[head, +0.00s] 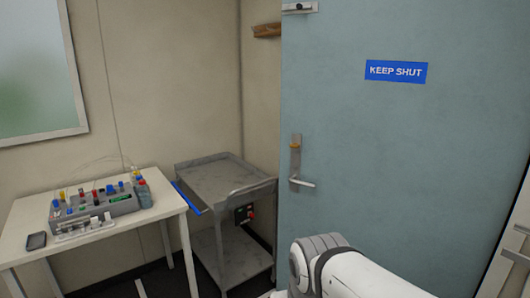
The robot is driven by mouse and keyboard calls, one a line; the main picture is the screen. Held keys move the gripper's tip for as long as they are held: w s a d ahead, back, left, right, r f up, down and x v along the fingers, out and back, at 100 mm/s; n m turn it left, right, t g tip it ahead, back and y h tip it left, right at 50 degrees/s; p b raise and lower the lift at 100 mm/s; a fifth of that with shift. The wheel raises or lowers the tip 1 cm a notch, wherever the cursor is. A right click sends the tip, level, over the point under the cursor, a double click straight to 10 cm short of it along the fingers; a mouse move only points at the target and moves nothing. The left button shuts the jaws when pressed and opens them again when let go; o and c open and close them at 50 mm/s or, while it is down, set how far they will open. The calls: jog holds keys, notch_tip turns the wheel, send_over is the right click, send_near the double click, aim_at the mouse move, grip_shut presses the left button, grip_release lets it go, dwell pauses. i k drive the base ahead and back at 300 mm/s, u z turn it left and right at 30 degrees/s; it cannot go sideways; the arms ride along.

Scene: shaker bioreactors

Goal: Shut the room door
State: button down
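The room door (400,150) is a tall blue-grey panel filling the right half of the head view. It bears a blue "KEEP SHUT" sign (396,71). A silver lever handle (303,183) on a plate sits near its left edge, with an orange knob (295,146) above it. The door appears to stand open, its left edge free in front of the wall corner. A pale frame strip (507,250) runs along its right side. My white arm shows at the bottom, in front of the door's lower part. My gripper is not in view.
A grey two-shelf cart (215,181) stands close to the door's left edge. A white table (165,209) at the left holds a rack of vials (95,207) and a phone (36,241). A wooden piece (267,30) is on the wall near the door's top.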

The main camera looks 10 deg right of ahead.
aim_at(409, 120)
jog(key=z, duration=0.15)
jog(key=i, duration=0.85)
jog(key=z, duration=0.3)
